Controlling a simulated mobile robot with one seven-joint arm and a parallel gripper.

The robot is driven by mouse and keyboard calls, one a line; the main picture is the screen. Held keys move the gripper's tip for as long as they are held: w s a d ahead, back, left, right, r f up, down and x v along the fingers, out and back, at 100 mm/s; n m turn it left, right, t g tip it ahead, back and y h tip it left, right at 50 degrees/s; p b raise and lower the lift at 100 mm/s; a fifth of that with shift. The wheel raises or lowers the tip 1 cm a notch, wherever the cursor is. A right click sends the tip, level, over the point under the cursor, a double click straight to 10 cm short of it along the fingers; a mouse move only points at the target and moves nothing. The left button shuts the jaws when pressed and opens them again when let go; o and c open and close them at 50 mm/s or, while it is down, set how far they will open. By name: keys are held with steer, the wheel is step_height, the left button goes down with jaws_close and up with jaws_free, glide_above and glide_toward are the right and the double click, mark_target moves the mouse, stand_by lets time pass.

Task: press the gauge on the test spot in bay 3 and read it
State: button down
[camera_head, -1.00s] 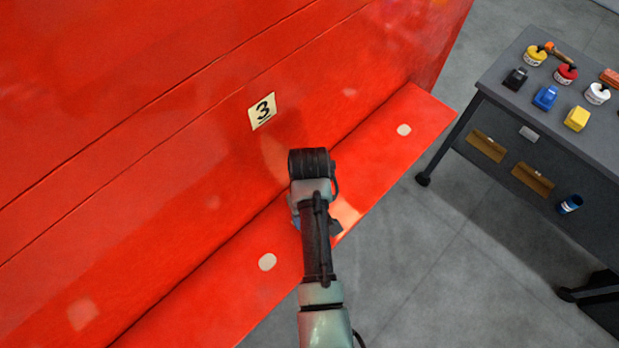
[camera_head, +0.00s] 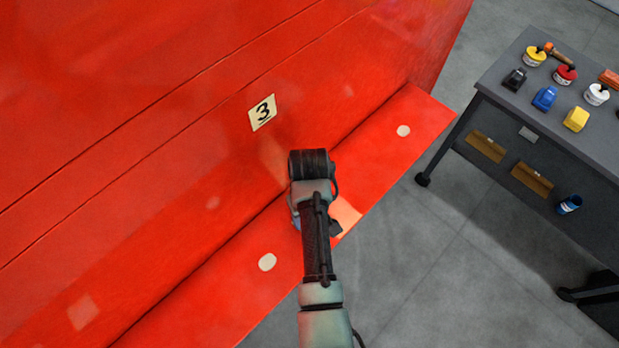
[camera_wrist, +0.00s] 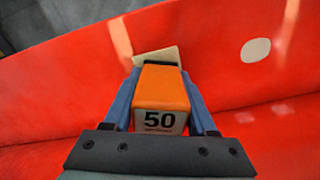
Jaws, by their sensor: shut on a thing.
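My gripper (camera_wrist: 161,80) has blue fingers and is shut on the orange gauge (camera_wrist: 163,88). The gauge's white face shows "50" in black, with a line too small to read below it. In the head view my wrist hides the gauge; only a bit of blue finger shows at the red ledge, below and right of the plate marked 3 (camera_head: 262,112). A pale beige patch (camera_wrist: 157,56) lies just beyond the gauge's far end in the wrist view. I cannot tell whether this is the test spot or whether the gauge touches the red surface.
The red ledge (camera_head: 225,295) carries a white round spot (camera_head: 267,262) left of my arm and another (camera_head: 404,131) at right. A grey cart (camera_head: 560,130) with several paint tins, bottles and blocks stands at right. Grey floor between is clear.

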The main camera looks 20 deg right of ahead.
steer(key=shift+s, duration=0.1)
step_height(320, 180, up, 3)
steer(key=p, duration=0.3)
steer(key=shift+f, duration=0.1)
steer(key=shift+r+p, duration=0.4)
steer(key=shift+r, duration=1.7)
